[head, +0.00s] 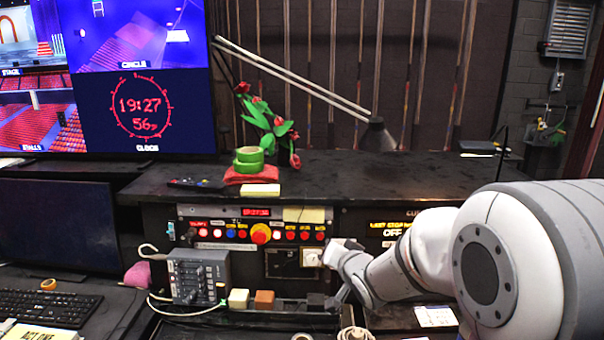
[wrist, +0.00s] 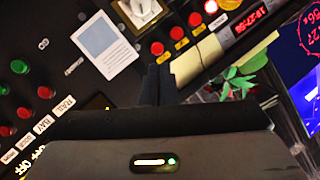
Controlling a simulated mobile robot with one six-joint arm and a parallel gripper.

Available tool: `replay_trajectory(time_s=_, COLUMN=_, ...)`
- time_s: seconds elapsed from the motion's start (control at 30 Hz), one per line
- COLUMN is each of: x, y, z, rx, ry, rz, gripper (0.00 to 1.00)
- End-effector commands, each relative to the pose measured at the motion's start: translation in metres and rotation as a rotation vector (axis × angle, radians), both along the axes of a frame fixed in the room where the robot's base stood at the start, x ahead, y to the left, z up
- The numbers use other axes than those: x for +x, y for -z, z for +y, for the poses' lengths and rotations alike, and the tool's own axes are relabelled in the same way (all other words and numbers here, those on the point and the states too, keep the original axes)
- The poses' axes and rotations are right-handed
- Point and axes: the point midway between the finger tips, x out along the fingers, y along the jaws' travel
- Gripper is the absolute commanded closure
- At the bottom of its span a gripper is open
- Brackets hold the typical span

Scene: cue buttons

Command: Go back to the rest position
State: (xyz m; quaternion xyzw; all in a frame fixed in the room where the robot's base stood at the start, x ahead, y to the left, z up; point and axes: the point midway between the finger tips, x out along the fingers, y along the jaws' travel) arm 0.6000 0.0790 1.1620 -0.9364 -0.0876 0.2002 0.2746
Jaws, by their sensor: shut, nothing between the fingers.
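My arm reaches in from the right in the head view, with its wrist in front of the black console (head: 400,180). My gripper (wrist: 158,84) shows in the wrist view with its two dark fingers together and nothing between them. It points at the panel, near a row of lit red buttons (wrist: 176,33) and a pale card (wrist: 103,45). I cannot tell whether the fingertips touch the panel.
A grey control box (head: 198,276), a white block (head: 238,299) and an orange-brown block (head: 264,300) stand left of my arm. A lamp (head: 377,136), red flowers and green tape (head: 248,158) are on the console top. Monitors and a keyboard (head: 45,309) are at left.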

Motion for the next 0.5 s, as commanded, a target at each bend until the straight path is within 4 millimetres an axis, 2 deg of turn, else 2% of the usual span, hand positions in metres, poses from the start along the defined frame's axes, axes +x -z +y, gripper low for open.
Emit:
replay_trajectory(time_s=0.1, x=-0.035, y=-0.007, z=-0.033, rx=-0.168, ry=0.07, rz=0.109, gripper=1.0)
replay_trajectory(time_s=0.23, x=-0.085, y=-0.006, z=-0.062, rx=-0.327, ry=0.1, rz=0.269, gripper=1.0)
replay_trajectory(time_s=0.4, x=-0.167, y=-0.001, z=-0.083, rx=-0.47, ry=0.052, rz=0.5, gripper=1.0)
replay_trajectory(time_s=0.5, x=-0.215, y=0.002, z=-0.086, rx=-0.524, ry=-0.014, rz=0.624, gripper=1.0)
